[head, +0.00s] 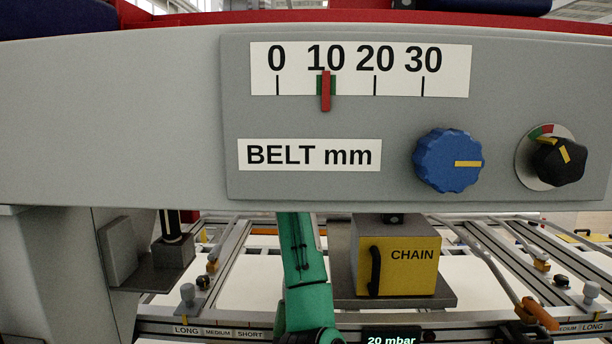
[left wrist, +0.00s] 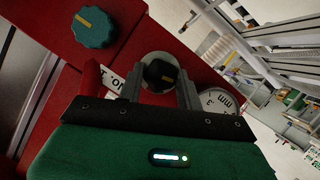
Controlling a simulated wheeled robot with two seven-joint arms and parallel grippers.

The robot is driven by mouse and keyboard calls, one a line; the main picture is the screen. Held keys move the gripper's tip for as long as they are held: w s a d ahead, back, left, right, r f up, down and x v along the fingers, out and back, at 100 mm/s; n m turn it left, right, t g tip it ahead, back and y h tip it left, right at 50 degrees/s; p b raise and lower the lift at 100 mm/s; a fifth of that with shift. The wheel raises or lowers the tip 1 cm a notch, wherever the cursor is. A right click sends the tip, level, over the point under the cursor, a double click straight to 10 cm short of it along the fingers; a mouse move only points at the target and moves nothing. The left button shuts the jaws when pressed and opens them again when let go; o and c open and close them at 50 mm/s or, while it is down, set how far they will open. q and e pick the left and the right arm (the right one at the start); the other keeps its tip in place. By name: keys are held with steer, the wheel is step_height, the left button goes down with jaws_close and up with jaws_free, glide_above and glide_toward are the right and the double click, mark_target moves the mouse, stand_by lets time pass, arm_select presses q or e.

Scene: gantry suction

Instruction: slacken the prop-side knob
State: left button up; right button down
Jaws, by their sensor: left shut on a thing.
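In the left wrist view my left gripper (left wrist: 158,82) is shut on a black knob (left wrist: 155,72) with a yellow mark. This knob sits on a pale round plate on a red housing (left wrist: 85,140). A teal knob (left wrist: 95,27) with a yellow mark is apart from the gripper at the upper left. Neither knob's label reads as prop side. In the head view a grey panel carries a blue knob (head: 449,160) and a black knob (head: 560,161) beside a red and green arc. No gripper touches these two.
The head view shows a BELT mm scale (head: 455,70), its red pointer (head: 326,92) near 10. Below are a yellow CHAIN box (head: 408,262), a green arm link of mine and rails. In the wrist view a round gauge (left wrist: 217,101) and a part-hidden label (left wrist: 111,80) flank the fingers.

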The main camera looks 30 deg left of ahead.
arm_select(q)
steer(key=shift+r, duration=0.1)
steer(key=o, duration=1)
steer(key=b+v, duration=0.7)
steer(key=v, duration=0.6)
steer(key=shift+s+d, duration=0.1)
steer(key=shift+s, duration=0.3)
